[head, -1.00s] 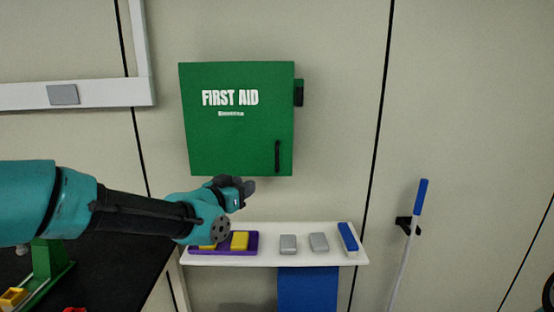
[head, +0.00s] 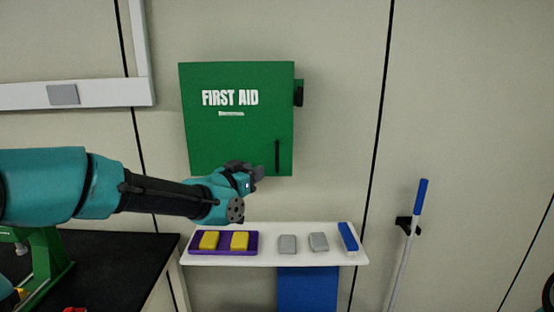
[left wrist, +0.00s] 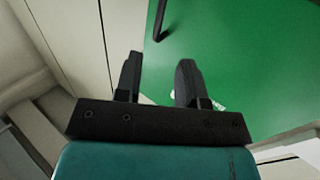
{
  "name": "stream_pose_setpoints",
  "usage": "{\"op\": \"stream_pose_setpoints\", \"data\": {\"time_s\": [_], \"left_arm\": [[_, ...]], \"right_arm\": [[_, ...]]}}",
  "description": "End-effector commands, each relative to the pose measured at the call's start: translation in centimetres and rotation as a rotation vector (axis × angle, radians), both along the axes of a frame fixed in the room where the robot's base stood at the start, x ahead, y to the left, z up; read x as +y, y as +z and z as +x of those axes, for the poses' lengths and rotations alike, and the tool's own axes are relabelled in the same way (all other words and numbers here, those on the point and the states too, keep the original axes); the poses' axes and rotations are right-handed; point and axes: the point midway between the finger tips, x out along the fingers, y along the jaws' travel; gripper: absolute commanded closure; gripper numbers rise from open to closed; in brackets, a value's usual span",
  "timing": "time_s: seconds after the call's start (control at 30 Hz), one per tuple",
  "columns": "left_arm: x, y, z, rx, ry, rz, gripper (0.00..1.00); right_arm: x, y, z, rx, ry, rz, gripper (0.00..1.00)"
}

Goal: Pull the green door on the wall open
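The green door (head: 235,125) belongs to a wall cabinet marked FIRST AID and is closed. Its black vertical handle (head: 277,156) is at the lower right of the door. My left gripper (head: 258,171) is in front of the door's lower edge, a little left of and below the handle. In the left wrist view, my left gripper (left wrist: 158,75) has its two fingers apart with nothing between them. There, the handle (left wrist: 160,20) shows beyond the fingertips against the green door (left wrist: 240,60). My right gripper is not in view.
A blue-handled pole (head: 410,235) hangs at the right.

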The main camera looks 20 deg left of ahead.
Motion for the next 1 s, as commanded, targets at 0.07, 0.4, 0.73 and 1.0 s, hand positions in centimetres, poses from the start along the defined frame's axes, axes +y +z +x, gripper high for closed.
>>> {"op": "stream_pose_setpoints", "data": {"time_s": [0.07,0.4,0.73,1.0], "left_arm": [[-0.4,-0.1,1.3,0.001,-0.001,-0.001,0.63],[-1.7,0.0,6.6,0.0,-0.001,0.001,0.63],[-2.7,0.0,11.0,0.0,0.0,0.0,0.63],[-2.9,0.0,12.0,-0.001,0.0,0.0,0.63]], "right_arm": [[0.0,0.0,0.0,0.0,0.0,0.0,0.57],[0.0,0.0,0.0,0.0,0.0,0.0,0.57],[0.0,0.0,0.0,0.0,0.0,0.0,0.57],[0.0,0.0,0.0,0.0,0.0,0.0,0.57]]}}
